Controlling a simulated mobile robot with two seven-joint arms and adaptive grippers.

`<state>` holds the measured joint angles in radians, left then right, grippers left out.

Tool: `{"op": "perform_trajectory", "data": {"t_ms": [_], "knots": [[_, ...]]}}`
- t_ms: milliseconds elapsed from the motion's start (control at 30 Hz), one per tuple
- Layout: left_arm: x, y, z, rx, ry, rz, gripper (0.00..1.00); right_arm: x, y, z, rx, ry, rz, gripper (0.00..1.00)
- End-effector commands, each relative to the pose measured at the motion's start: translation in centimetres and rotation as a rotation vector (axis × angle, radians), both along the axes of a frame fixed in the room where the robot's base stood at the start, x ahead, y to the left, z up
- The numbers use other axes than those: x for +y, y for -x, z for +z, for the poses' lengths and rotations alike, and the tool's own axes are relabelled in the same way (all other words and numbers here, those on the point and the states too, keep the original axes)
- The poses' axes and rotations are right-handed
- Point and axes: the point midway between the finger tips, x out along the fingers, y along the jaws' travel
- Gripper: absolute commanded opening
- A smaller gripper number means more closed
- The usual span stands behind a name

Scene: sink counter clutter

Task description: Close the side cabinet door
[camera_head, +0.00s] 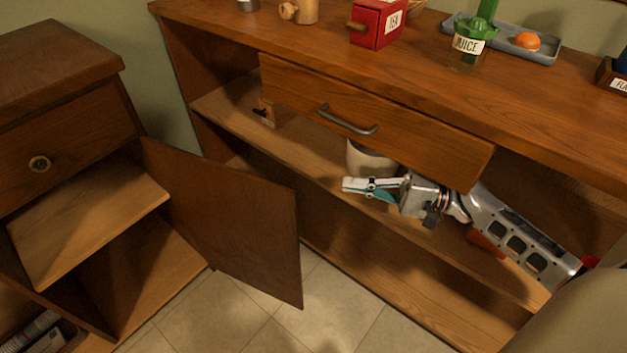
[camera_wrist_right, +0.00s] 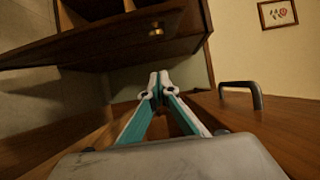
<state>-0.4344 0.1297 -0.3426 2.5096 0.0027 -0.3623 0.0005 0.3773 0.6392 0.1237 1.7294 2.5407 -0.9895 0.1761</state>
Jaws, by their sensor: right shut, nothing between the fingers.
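The side cabinet (camera_head: 60,110) stands at the left in the head view. Its wooden door (camera_head: 235,220) hangs open, swung out to the right, so the shelves inside show. My right gripper (camera_head: 345,186) is shut and empty. It is in front of the larger counter, below its drawer, to the right of the door's free edge and apart from it. In the right wrist view its teal and white fingers (camera_wrist_right: 158,80) meet at the tips, and the side cabinet (camera_wrist_right: 130,45) with its round knob shows beyond them. My left gripper is not in view.
The counter's drawer (camera_head: 375,120) is pulled out above my right arm. A white pot (camera_head: 368,160) stands on the shelf behind my gripper. A red tea box (camera_head: 378,22) and a green juice bottle (camera_head: 475,38) stand on top. The tiled floor (camera_head: 300,310) is clear.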

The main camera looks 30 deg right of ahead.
Motion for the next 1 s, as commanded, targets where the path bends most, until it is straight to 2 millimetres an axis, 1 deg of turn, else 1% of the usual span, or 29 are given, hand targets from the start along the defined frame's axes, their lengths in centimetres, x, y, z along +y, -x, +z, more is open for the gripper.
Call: {"op": "perform_trajectory", "data": {"t_ms": [167,400,600,800,1000], "knots": [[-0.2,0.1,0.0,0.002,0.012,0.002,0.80,1.6,-1.4,0.2,-0.003,-0.002,0.002,0.00],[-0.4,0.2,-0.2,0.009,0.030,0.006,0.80,4.9,-4.4,0.2,-0.003,-0.003,0.002,0.00],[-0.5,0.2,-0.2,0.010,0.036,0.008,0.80,7.4,-6.6,0.2,-0.002,-0.002,0.001,0.00],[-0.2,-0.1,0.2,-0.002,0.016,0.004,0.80,9.5,-5.0,0.2,-0.001,-0.001,0.002,0.00],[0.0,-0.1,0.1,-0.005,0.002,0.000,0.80,10.5,-4.3,0.1,0.000,-0.001,0.000,0.00]]}}
